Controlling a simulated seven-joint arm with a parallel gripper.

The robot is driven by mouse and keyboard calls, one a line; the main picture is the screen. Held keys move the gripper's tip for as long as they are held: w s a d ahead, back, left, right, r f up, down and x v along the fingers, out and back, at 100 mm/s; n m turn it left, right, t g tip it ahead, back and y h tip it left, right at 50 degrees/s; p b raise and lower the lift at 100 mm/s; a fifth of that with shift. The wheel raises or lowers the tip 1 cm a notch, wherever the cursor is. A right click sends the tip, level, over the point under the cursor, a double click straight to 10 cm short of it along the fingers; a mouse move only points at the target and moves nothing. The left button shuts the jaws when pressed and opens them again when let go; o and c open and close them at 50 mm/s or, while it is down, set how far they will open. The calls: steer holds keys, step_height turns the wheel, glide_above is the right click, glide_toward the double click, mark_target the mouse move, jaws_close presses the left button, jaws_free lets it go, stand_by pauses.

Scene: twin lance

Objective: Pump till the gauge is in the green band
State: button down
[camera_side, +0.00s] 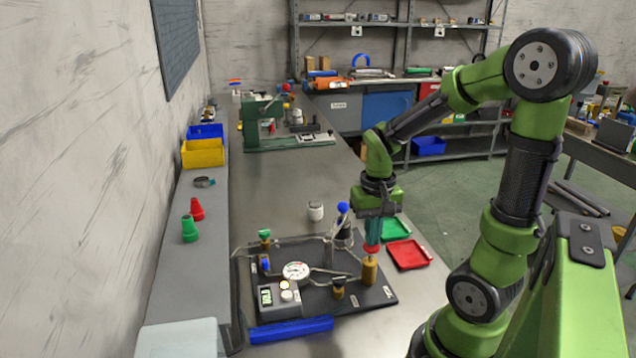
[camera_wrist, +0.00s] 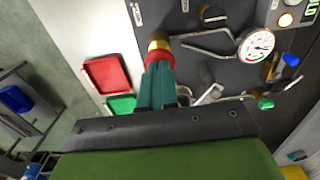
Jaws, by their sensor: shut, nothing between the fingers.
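The pump (camera_side: 369,271) is a brass cylinder with a red knob (camera_side: 371,250) on top, at the right of the dark board. My gripper (camera_side: 372,241) points down with its teal fingers shut, right over the red knob; they look to be touching it. In the wrist view my gripper (camera_wrist: 158,72) ends at the red knob (camera_wrist: 159,54), with the brass body (camera_wrist: 159,40) beyond. The round white gauge (camera_side: 296,271) sits on the board, joined by metal pipes. In the wrist view the gauge (camera_wrist: 256,45) shows coloured marks, but its needle is too small to read surely.
The dark board (camera_side: 340,301) also carries a small display box (camera_side: 278,299), a blue-topped valve (camera_side: 343,208) and a green-topped valve (camera_side: 265,235). Red (camera_side: 409,254) and green (camera_side: 396,229) trays lie close by. A blue bar (camera_side: 290,330) lies in front. The bench behind is mostly clear.

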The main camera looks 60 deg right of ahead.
steer(key=shift+f, duration=1.25)
steer(key=shift+r, duration=2.3)
